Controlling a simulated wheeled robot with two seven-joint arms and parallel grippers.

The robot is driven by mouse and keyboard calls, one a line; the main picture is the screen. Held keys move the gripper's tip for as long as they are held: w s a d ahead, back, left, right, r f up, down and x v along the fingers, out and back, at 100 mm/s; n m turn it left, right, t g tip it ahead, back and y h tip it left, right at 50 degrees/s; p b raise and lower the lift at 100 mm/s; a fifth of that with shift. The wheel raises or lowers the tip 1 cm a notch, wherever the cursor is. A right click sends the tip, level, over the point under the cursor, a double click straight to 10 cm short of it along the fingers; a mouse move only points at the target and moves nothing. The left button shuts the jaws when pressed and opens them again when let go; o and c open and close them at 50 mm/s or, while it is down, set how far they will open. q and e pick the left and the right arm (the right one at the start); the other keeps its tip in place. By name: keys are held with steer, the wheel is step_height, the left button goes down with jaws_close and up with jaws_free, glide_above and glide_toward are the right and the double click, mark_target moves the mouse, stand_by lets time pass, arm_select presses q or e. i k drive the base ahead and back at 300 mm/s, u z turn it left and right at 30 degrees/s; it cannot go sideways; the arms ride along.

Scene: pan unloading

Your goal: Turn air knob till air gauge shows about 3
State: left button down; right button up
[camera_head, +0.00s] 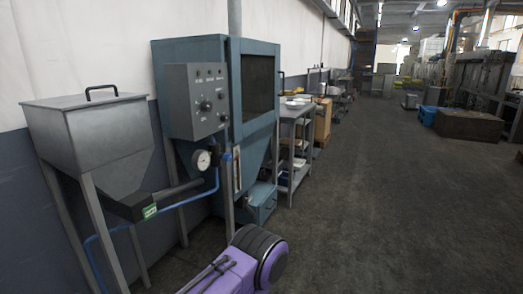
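A round white-faced gauge (201,160) with a dark rim sits at the front of the blue-grey cabinet machine (195,52), below its control panel. Its needle and numbers are too small to read. A blue hose (182,203) runs up to the fittings just right of the gauge. A small blue part (227,157) is there too; I cannot tell whether it is the air knob. The grey control panel (193,122) carries a dark round knob (205,106) and several small controls. Neither of my grippers is in view.
A grey metal hopper (97,140) on legs stands left of the machine. A metal shelf table (292,116) with items stands beyond it on the right. The dark floor (375,205) to the right is open. A wooden crate (468,125) lies far right.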

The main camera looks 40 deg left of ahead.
mark_target(227, 157)
steer(key=u, duration=0.15)
steer(key=i, duration=1.3)
steer(key=u, duration=1.25)
steer(key=i, duration=0.85)
steer(key=u, duration=0.95)
